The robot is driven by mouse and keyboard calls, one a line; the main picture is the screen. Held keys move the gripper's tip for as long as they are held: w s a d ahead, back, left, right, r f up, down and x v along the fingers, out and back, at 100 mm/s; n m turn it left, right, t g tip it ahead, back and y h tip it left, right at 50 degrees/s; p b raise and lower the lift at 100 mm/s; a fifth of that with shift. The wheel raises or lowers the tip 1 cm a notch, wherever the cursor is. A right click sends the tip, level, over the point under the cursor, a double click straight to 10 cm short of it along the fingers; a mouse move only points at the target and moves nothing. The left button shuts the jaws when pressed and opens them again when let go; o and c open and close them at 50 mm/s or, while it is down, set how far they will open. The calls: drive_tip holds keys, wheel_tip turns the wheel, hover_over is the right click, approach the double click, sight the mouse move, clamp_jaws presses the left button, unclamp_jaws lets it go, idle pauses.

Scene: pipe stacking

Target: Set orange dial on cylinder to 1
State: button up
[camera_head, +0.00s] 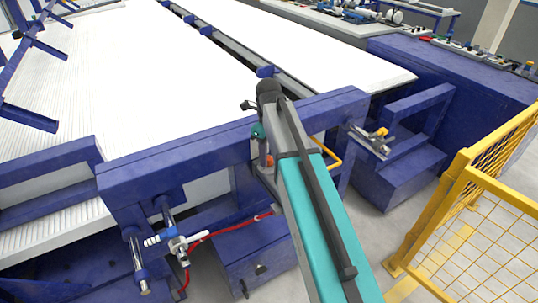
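A silver cylinder fitting (178,243) with a white ribbed part, a blue part and a red hose sits at the front left of the blue frame. Upright metal rods stand beside it. A second metal fitting with a yellow-orange part (381,132) sits on the frame's right end. A small orange piece (270,160) shows just left of my arm; I cannot tell whether it is a dial. No number can be read on any of these. My teal and grey arm reaches up from the bottom over the frame. My gripper's fingers do not show.
A blue crossbeam (215,148) runs across the middle, with white ribbed conveyor beds (130,65) behind it. A yellow mesh fence (490,225) stands at the right. Grey floor shows between the fence and the blue frame. A blue bench with small parts lies at the back right.

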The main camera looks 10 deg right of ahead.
drive_tip(key=c, duration=0.8)
